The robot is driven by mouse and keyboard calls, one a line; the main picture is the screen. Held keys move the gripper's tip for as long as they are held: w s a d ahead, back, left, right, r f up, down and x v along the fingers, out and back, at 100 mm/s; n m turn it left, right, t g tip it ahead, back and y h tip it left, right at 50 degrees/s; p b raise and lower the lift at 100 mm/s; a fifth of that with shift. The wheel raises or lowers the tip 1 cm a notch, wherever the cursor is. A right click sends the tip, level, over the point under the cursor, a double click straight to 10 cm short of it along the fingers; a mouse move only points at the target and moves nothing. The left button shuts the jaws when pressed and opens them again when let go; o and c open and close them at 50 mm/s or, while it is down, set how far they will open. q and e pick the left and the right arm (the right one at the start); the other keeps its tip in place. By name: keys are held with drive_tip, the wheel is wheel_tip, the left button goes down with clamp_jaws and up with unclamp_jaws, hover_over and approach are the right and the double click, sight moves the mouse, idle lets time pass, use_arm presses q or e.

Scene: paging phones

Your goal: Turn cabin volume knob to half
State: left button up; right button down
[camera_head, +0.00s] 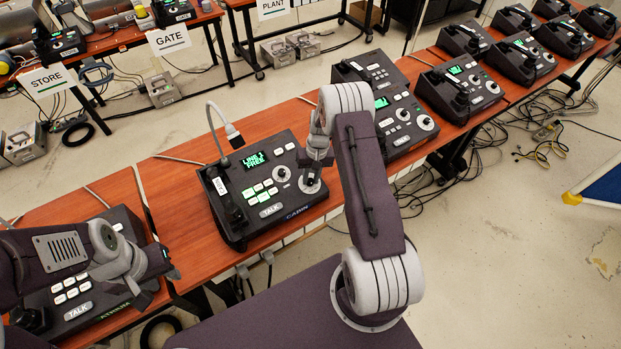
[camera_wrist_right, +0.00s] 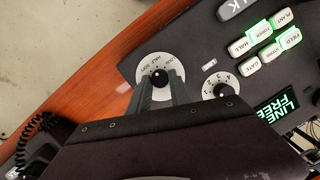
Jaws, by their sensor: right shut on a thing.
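The cabin phone (camera_head: 238,222) is a dark desk console labelled CABIN in the middle of the head view, with a green LINE FREE display (camera_head: 255,159). Its volume knob (camera_wrist_right: 159,76) is a black knob on a round white dial (camera_wrist_right: 150,63) with small printed words, among them what looks like HALF and SOFT. My right gripper (camera_wrist_right: 156,91) is shut on this knob from above. The knob's pointer is partly hidden by the fingers, so its exact setting is unclear. My left gripper (camera_head: 168,274) hangs over the ATRIUM phone (camera_head: 76,304) at left, its jaws unclear.
A second numbered dial (camera_wrist_right: 220,87) sits close beside the volume knob. A gooseneck microphone (camera_head: 233,136) rises at the console's back. More phones (camera_head: 461,88) line the wooden table (camera_head: 176,190) to the right. Lit buttons (camera_wrist_right: 262,30) are near the fingers.

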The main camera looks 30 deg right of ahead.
drive_tip(key=shift+s+m+y, duration=0.1)
drive_tip(key=shift+m+y, duration=0.2)
drive_tip(key=shift+m, duration=0.5)
drive_tip(key=c, duration=1.2)
unclamp_jaws()
drive_tip(key=shift+r, duration=0.1)
drive_tip(key=r, duration=0.3)
drive_tip(key=d+r+b, duration=0.1)
drive_tip(key=r, duration=0.4)
drive_tip(key=shift+s+d+r+b, duration=0.2)
drive_tip(key=shift+d+r+b, duration=0.1)
drive_tip(key=shift+r, duration=0.05)
